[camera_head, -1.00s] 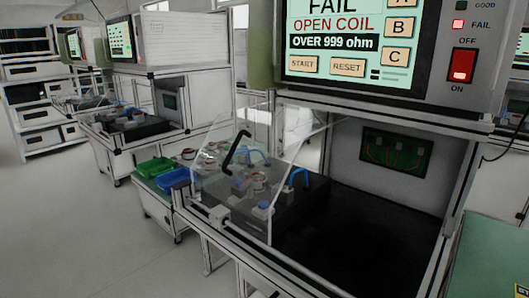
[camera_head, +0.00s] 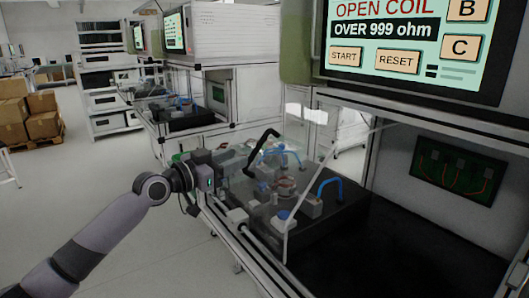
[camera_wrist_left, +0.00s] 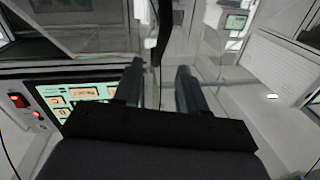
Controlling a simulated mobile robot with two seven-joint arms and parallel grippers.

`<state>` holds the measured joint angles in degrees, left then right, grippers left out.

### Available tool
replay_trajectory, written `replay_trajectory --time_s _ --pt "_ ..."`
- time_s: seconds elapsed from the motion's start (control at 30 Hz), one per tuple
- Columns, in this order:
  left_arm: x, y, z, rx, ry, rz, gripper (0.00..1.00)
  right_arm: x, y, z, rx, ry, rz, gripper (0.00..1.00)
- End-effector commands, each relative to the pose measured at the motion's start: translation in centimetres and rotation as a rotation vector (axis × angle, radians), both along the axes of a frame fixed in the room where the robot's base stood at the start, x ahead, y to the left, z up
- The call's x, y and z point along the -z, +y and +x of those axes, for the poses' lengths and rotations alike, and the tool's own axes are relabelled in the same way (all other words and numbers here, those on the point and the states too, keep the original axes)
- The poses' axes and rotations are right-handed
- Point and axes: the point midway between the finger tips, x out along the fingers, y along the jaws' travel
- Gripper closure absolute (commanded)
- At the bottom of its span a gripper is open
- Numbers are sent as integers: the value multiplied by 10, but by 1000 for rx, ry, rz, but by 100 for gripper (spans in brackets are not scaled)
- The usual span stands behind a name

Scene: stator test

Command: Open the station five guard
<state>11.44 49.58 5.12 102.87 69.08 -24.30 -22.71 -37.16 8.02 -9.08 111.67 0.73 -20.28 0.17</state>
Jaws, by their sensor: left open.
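The guard (camera_head: 309,205) is a clear tilted panel over the fixture of the near station, with a bent black handle (camera_head: 262,150) on its front. The guard appears lowered in front of the fixture. My left gripper (camera_head: 232,160) reaches in from the left, close to the handle. In the left wrist view my left gripper (camera_wrist_left: 160,78) has its two dark fingers apart, with the black handle (camera_wrist_left: 164,30) ahead of the gap between them. Nothing is clearly held, and I cannot tell if a finger touches the handle. My right gripper is out of view. No station number is readable.
A tester screen (camera_head: 410,45) reading open coil hangs above the station. Blue curved clamps or hoses (camera_head: 331,185) stand on the black fixture base (camera_head: 345,215). A second station (camera_head: 185,118) is behind. Floor at the left is clear, with cartons (camera_head: 30,115) farther back.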

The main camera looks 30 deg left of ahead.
Motion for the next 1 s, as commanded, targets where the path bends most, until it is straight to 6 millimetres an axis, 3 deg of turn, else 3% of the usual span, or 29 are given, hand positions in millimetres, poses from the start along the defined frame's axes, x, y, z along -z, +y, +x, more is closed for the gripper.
replay_trajectory --time_s 0.5,0.97,1.0 --pt "-1 -14 54 0 0 -2 59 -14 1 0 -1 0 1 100" --pt "1 -17 64 1 2 1 59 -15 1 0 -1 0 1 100" --pt "1 -17 64 1 2 1 62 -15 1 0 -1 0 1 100"
